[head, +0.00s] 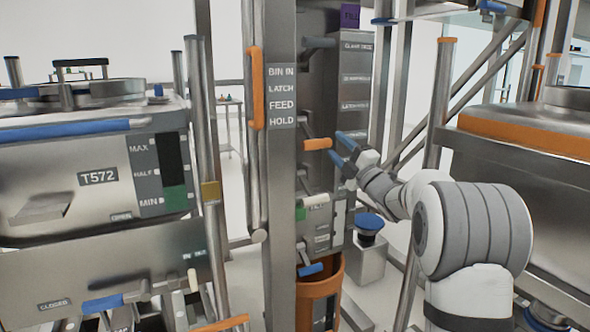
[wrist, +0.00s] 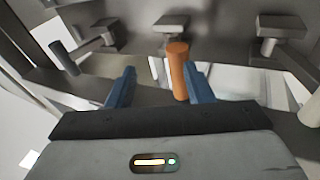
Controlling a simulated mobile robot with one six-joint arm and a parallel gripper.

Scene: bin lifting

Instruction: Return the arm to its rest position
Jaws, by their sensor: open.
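My gripper (head: 340,148) is in front of the middle column, its two blue fingers apart and pointing at the panel of levers. It also shows in the wrist view (wrist: 160,70), open, with nothing clamped. An orange lever handle (head: 317,144) is just ahead of the fingertips. In the wrist view the orange handle (wrist: 178,68) appears between the fingers, close by the right one. I cannot tell if they touch. My arm reaches in from the right, extended toward the column.
A grey post with a label strip (head: 281,95) stands left of the levers. Bin T572 (head: 90,170) is at the left; an orange-banded vessel (head: 530,135) is at the right. Grey levers (wrist: 64,58) flank the gripper. An orange drum (head: 318,295) stands below.

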